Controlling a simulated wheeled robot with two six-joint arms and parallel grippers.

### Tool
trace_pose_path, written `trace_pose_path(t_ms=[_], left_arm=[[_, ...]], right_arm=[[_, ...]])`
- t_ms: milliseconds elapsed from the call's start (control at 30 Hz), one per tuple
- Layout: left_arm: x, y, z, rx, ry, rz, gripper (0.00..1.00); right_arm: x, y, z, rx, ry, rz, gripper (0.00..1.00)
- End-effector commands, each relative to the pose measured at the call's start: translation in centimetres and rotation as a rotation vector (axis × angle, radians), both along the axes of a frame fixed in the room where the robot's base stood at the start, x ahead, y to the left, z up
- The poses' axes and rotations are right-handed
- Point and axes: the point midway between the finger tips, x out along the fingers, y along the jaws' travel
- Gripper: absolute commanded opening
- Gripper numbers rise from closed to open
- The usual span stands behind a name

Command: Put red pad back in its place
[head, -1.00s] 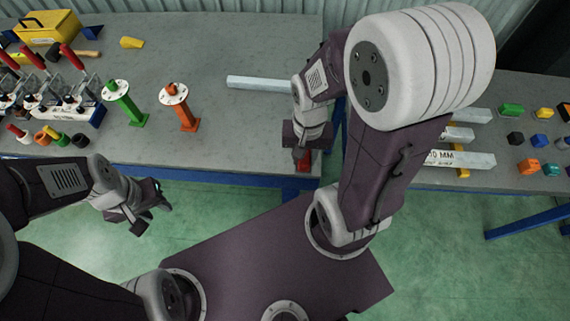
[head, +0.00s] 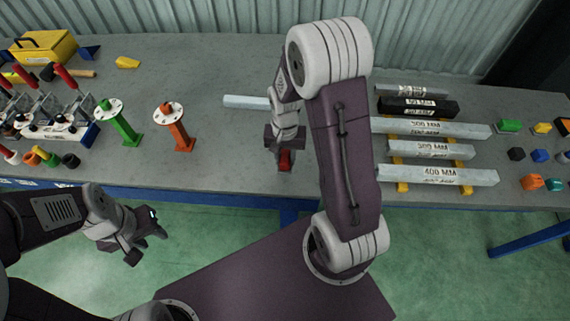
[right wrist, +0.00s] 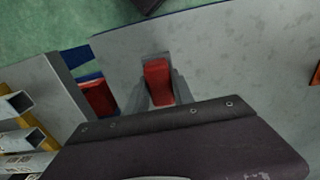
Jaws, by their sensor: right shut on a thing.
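A red pad (head: 285,158) is held in my right gripper (head: 284,164) over the front part of the grey bench. In the right wrist view the red pad (right wrist: 157,80) sits between the two grey fingers of the gripper (right wrist: 157,92), which are shut on it. A second red block (right wrist: 98,98) shows to the left of the fingers in that view, beside a blue piece; my arm seems to hide it in the head view. My left gripper (head: 148,243) is apart from the bench, over the green floor, with its fingers spread and nothing between them.
Labelled metal bars (head: 435,175) lie on yellow supports right of my right arm. A lone light bar (head: 245,102) lies behind the gripper. Orange (head: 174,125) and green (head: 117,120) stands and red-handled clamps (head: 65,78) are to the left. The bench (head: 225,155) is clear between stands and gripper.

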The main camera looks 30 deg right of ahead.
Motion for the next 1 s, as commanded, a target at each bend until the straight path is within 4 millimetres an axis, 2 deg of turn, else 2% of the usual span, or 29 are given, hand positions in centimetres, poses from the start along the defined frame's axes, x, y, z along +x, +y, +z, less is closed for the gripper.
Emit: trace_pose_path(t_ms=[100,300,700,733,800,1000], left_arm=[[0.0,0.0,-0.1,0.000,0.000,0.000,0.36],[0.0,0.0,-0.4,0.000,0.000,0.000,0.36],[0.0,0.0,-0.7,0.000,0.000,0.000,0.36],[0.0,0.0,-0.7,0.000,0.000,0.000,0.36],[0.0,0.0,-0.6,0.000,0.000,0.000,0.36],[0.0,0.0,-0.6,0.000,0.000,0.000,0.36]], right_arm=[[0.1,0.0,-0.5,0.001,0.001,0.000,0.00],[0.0,0.0,-3.8,0.000,0.002,0.000,0.00],[0.0,0.0,-4.5,0.000,0.000,0.000,0.00],[0.0,0.0,-4.5,0.000,0.000,0.000,0.32],[0.0,0.0,-4.4,0.000,0.000,0.000,0.51],[0.0,0.0,-4.4,0.000,0.000,0.000,0.51]])
